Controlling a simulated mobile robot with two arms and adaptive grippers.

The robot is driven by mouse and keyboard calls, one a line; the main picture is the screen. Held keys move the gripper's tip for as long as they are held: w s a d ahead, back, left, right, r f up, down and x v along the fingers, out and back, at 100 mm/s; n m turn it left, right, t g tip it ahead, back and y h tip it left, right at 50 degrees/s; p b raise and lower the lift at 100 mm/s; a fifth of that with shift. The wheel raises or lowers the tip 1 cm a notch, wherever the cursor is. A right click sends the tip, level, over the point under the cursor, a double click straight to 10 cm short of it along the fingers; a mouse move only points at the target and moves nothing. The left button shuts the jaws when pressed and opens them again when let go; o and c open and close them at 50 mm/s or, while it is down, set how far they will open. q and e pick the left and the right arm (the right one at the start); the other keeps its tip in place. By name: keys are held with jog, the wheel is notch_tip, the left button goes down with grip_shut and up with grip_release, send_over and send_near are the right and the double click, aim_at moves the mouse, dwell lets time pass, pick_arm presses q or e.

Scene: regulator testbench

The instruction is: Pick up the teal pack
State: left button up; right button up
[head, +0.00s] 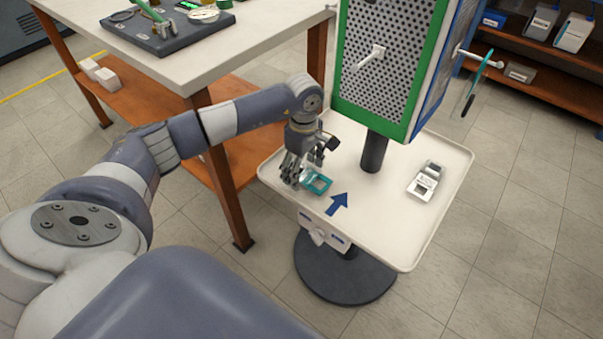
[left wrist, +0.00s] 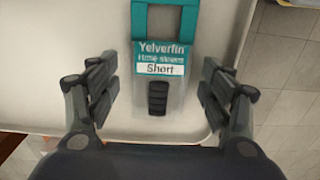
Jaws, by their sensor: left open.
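The teal pack (head: 318,183) lies on the white tray of the stand, near its left edge. In the left wrist view the pack (left wrist: 163,52) has a teal top with a hanger opening, a label reading "Short", and a clear lower part with a dark ribbed item inside. My left gripper (head: 305,180) is over the tray beside the pack in the head view. In the left wrist view its open fingers (left wrist: 158,97) stand on both sides of the pack's lower part, with gaps on each side. Nothing is between them but the pack. My right gripper is not in view.
The white tray (head: 400,245) has a raised rim and a blue arrow. A pegboard panel with a green frame (head: 385,60) rises from its post. A grey-white pack (head: 426,180) lies at the tray's right. A workbench (head: 250,55) stands behind my left arm.

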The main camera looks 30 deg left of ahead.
aim_at(304, 171)
pick_arm(q)
jog(key=shift+c, duration=0.3)
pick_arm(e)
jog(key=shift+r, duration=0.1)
pick_arm(q)
jog(key=c, duration=1.1)
